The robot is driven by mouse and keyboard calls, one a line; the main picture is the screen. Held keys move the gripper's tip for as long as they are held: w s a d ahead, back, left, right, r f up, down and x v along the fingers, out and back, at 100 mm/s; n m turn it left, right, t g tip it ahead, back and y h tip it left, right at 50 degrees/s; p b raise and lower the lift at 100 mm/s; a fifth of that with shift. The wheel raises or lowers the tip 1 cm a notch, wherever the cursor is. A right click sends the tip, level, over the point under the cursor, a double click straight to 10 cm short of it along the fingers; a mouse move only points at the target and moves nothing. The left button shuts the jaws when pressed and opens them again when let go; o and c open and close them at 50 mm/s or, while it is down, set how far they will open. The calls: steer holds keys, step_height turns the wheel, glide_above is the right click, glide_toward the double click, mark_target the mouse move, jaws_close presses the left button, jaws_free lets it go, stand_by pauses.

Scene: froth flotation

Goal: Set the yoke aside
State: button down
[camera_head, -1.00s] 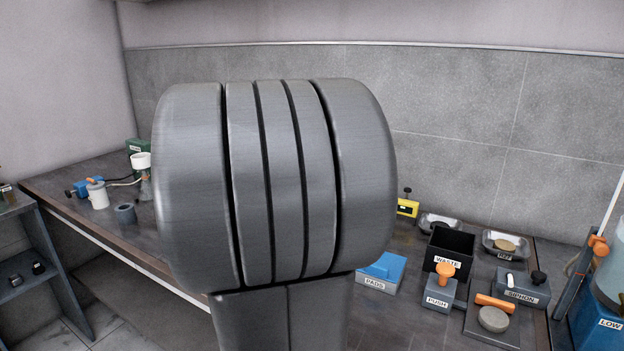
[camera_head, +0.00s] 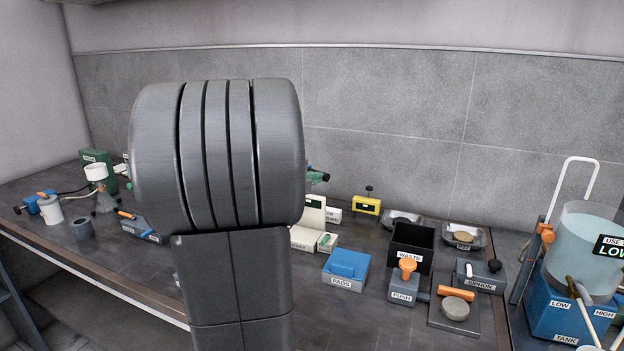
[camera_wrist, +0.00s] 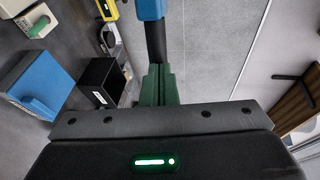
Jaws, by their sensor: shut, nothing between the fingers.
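In the head view only a small green and blue end of my gripper (camera_head: 322,177) shows past the right side of my arm, above the bench. I cannot make out with certainty which thing is the yoke. An orange bar (camera_head: 456,292) lies on a dark plate (camera_head: 438,318) beside a grey disc (camera_head: 456,309). My arm hides the middle of the bench.
On the bench (camera_head: 340,320) stand a PADS box (camera_head: 345,268), a black WASTE bin (camera_head: 412,245), a PUSH block (camera_head: 402,290) and a SIPHON block (camera_head: 482,278). A clear tank (camera_head: 580,250) on a blue base stands at right. A funnel stand (camera_head: 103,190) is at left.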

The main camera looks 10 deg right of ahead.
steer(key=w+d+n+t+y+p, duration=0.2)
steer(key=w+d+p, duration=0.1)
steer(key=w+d, duration=0.3)
steer(key=shift+w+d+r, duration=0.2)
steer(key=shift+d, duration=0.6)
steer(key=shift+s+p, duration=0.15)
steer(key=shift+p, duration=0.15)
